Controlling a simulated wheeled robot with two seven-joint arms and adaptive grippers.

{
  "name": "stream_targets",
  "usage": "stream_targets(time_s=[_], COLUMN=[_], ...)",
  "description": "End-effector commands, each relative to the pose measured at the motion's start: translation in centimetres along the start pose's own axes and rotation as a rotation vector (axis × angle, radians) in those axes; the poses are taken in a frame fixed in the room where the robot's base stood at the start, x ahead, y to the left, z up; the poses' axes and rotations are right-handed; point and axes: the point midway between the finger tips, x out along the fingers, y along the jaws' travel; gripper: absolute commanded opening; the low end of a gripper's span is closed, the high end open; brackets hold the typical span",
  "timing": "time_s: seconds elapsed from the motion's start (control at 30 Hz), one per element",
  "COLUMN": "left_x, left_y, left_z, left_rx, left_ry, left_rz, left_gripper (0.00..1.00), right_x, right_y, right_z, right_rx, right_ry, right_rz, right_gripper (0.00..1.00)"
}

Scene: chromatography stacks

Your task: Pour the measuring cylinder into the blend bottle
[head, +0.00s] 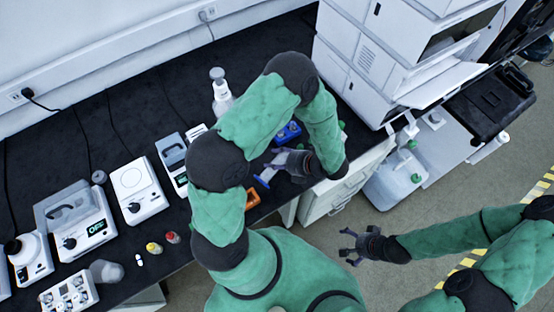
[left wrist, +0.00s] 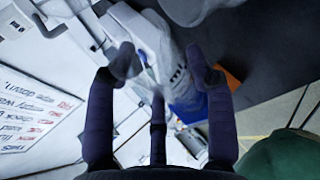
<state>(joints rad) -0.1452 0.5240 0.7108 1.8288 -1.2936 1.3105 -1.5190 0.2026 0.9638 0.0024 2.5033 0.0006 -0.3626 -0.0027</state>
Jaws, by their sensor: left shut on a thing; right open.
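My left gripper (head: 280,163) is over the dark bench, under my bent left arm. It is shut on a pale, clear object with a blue end (head: 264,177), which looks like the measuring cylinder and is tilted. In the left wrist view the left gripper's fingers (left wrist: 160,75) surround this blurred object, with blue (left wrist: 188,103) beyond them. My right gripper (head: 352,245) is open and empty, off the bench above the floor. I cannot single out the blend bottle; my left arm hides part of the bench.
A blue rack (head: 288,132) and an orange item (head: 252,198) lie near the left gripper. A white pump-top bottle (head: 221,95) stands behind. White instruments (head: 137,190) line the bench at left. A tall white instrument stack (head: 365,60) blocks the right.

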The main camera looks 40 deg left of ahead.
Motion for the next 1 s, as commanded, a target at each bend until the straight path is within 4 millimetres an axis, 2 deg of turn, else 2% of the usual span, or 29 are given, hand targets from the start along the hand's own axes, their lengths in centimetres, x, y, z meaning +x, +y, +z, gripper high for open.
stream_targets(time_s=[0.33,1.0], left_x=[-0.3,-0.5], left_y=[0.4,0.6], left_z=[0.2,0.4], left_rx=[0.063,0.144], left_ry=[0.044,0.101], left_rz=[0.028,0.059], left_gripper=[0.0,0.0], right_x=[-1.1,-1.9], right_y=[-0.4,-0.7], right_z=[0.0,0.1], right_rx=[0.0,0.0], right_ry=[0.0,0.0], right_rz=[0.0,0.0], right_gripper=[1.0,1.0])
